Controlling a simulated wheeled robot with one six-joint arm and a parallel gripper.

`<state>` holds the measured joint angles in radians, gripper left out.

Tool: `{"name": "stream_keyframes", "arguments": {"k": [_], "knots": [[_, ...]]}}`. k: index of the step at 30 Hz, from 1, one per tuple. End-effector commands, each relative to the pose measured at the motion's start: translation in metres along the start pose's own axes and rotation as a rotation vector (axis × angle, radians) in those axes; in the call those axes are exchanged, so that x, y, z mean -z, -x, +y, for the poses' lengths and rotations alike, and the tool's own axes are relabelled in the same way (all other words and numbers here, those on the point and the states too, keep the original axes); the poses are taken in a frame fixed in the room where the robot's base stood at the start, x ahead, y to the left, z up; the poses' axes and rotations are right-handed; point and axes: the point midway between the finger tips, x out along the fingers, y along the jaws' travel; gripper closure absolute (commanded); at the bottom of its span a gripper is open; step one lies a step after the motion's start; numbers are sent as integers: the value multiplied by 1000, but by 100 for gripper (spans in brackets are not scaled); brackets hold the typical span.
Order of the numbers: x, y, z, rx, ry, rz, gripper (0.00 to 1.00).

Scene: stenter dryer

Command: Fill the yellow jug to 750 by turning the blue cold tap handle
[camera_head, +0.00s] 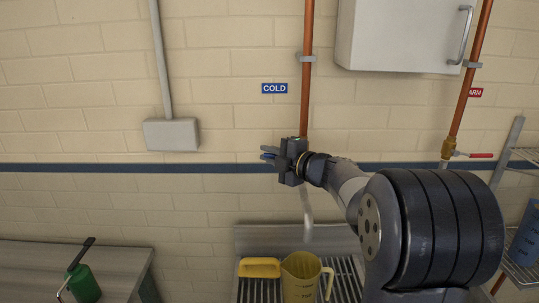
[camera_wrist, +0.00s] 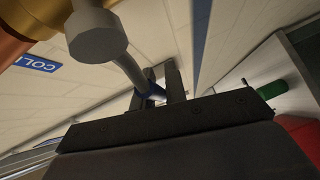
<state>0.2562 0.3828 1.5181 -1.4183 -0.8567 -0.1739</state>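The yellow jug (camera_head: 298,284) stands upright on a slatted metal drain under the pale spout (camera_head: 307,215) of the cold pipe. Its marks are small, and I cannot tell the water level. My gripper (camera_head: 286,158) is at the cold tap, level with the dark blue wall stripe. The blue tap handle (camera_head: 268,153) sticks out to the left beyond it. In the wrist view, the blue handle (camera_wrist: 153,91) lies in the narrow gap between the two fingers of my gripper (camera_wrist: 164,84), which look closed around it. The tap body partly covers one finger.
A green bottle (camera_head: 83,283) stands on the left counter (camera_head: 35,260). The warm pipe with a red handle (camera_head: 481,155) is at right, beside a wire rack (camera_head: 525,270). A white cabinet (camera_head: 400,40) hangs above.

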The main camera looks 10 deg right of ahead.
Motion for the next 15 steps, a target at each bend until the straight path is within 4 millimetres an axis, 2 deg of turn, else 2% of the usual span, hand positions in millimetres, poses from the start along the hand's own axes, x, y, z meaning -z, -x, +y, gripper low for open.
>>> {"name": "stream_keyframes", "arguments": {"k": [3, 15], "knots": [[0, 0, 0, 0, 0, 0, 100], [0, 0, 0, 0, -1, 0, 100]]}}
